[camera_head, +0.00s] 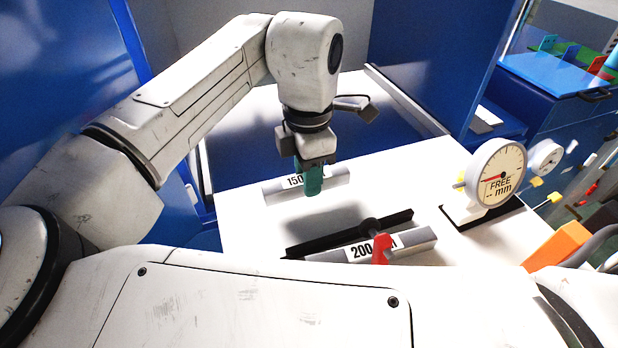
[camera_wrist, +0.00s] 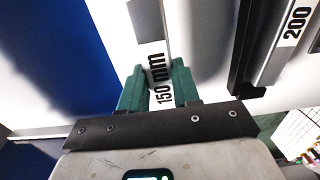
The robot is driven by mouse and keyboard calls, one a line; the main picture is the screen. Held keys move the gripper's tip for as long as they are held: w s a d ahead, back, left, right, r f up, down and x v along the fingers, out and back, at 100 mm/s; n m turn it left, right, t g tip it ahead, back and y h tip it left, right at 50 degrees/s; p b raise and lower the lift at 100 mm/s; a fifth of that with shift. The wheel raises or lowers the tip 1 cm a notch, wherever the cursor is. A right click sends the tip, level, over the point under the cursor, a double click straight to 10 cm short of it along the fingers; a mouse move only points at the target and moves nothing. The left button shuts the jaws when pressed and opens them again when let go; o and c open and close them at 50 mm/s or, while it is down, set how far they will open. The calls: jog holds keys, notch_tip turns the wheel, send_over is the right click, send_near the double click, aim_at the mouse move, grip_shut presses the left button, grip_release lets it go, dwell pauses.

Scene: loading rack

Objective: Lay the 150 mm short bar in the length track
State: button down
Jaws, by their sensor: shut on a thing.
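The short bar (camera_head: 335,179), light grey with a white label reading 150, is held crosswise in my gripper (camera_head: 312,180), whose green fingers are shut on its middle. In the wrist view the bar (camera_wrist: 158,62) runs up between the fingers of my gripper (camera_wrist: 160,85), and its label reads 150 mm. The bar is close over the white table; I cannot tell whether it touches. A black length track (camera_head: 300,248) lies nearer my body, with a grey bar labelled 200 (camera_head: 415,240) along its near side. The track also shows in the wrist view (camera_wrist: 246,70).
A red-handled clamp (camera_head: 382,248) stands at the track's middle. A round dial reading FREE mm (camera_head: 497,175) stands at the table's right edge. Blue panels (camera_head: 420,95) border the far side. White table (camera_head: 250,225) is bare between the held bar and the track.

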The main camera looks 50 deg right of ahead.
jog(key=shift+s+f+p, duration=0.1)
jog(key=shift+f+p, duration=0.3)
jog(key=shift+p, duration=0.25)
jog(key=shift+f, duration=0.45)
jog(key=shift+f, duration=0.25)
jog(key=c, duration=0.8)
grip_release()
jog(key=shift+b, duration=0.55)
jog(key=shift+b, duration=0.3)
jog(key=r, duration=1.1)
jog(key=shift+w+a+b, duration=0.2)
jog(key=shift+b, duration=0.2)
